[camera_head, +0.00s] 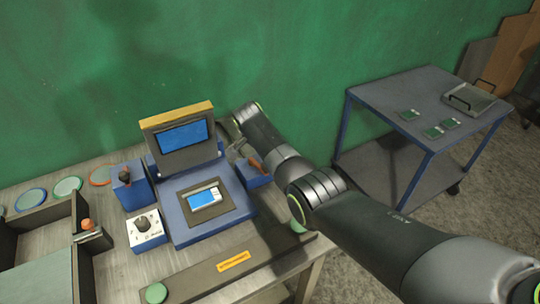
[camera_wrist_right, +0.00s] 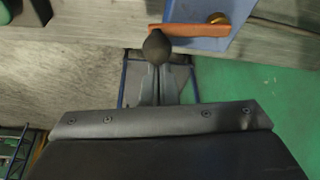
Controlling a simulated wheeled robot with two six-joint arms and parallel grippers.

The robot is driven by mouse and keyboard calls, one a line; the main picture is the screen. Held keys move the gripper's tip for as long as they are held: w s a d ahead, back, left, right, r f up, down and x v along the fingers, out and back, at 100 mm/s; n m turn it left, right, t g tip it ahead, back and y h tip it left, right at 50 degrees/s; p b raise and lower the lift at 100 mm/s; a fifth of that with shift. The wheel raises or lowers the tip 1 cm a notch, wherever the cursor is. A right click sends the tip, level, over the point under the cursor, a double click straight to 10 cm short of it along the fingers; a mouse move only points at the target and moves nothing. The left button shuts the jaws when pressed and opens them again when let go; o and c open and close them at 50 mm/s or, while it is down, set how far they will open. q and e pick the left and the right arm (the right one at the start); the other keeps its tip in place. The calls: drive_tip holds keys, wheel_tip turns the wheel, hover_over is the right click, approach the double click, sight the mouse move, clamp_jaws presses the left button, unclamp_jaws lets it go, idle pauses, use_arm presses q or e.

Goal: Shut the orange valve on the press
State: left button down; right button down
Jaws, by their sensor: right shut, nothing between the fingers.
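The press (camera_head: 205,222) is a blue base with a hooded screen, standing on the wooden bench. Its orange valve lever (camera_head: 257,166) sits on a blue block (camera_head: 254,179) at the press's right side. In the right wrist view the orange lever (camera_wrist_right: 200,30) lies across the picture, with a brass pivot (camera_wrist_right: 217,18) near its right end. A dark round knob (camera_wrist_right: 156,46) shows by its left end. My right gripper (camera_wrist_right: 158,70) is shut and empty, its tips at or behind this knob; contact is unclear. My left gripper is out of view.
A blue cart (camera_head: 415,90) with green boards stands at the right. A dark-walled tray (camera_head: 40,225) lies at the bench's left. A green wall is behind.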

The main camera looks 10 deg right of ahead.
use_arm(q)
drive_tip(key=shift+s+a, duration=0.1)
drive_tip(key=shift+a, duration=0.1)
use_arm(e)
drive_tip(key=shift+s+a, duration=0.25)
drive_tip(key=shift+a, duration=0.2)
